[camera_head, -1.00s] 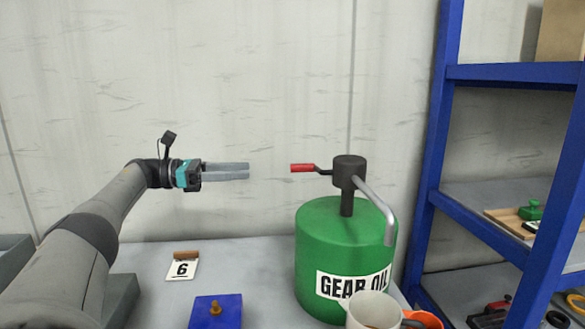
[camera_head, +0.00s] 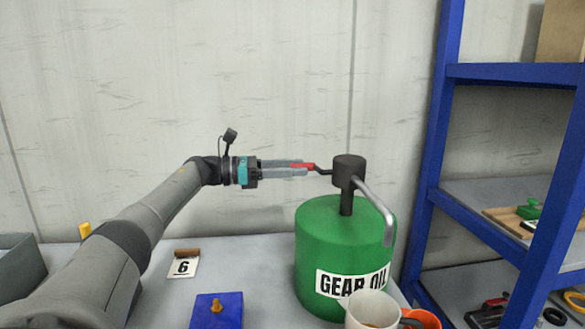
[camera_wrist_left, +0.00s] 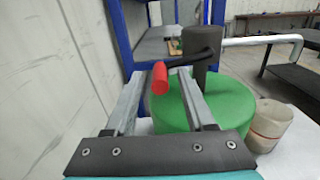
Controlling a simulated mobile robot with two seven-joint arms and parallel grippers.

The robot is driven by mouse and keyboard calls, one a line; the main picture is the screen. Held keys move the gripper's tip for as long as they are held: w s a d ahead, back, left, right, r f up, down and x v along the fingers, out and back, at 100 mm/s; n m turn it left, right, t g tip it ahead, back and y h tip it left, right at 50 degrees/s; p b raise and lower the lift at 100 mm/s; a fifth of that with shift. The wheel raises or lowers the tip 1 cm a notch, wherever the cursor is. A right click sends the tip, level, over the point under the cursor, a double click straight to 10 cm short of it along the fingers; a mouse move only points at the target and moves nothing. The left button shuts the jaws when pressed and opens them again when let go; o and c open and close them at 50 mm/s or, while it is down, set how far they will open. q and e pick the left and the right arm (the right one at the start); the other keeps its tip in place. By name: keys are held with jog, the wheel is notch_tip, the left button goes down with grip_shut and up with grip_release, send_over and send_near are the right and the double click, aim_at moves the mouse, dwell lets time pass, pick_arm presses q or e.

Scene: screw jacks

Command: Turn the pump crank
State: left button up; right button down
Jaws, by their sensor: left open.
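The pump has a dark head (camera_head: 349,168) on top of a green drum labelled GEAR OIL (camera_head: 335,235), with a grey spout bending down at the right. Its crank has a red handle (camera_head: 308,167) pointing left from the head. My left gripper (camera_head: 300,168) is open at the handle, its fingers reaching along it from the left. The pump head (camera_wrist_left: 201,50) stands beyond. My right gripper is not in view.
A blue shelf (camera_head: 440,120) rises at the right.

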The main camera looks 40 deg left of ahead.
pick_arm(q)
grip_shut()
dwell(1.4)
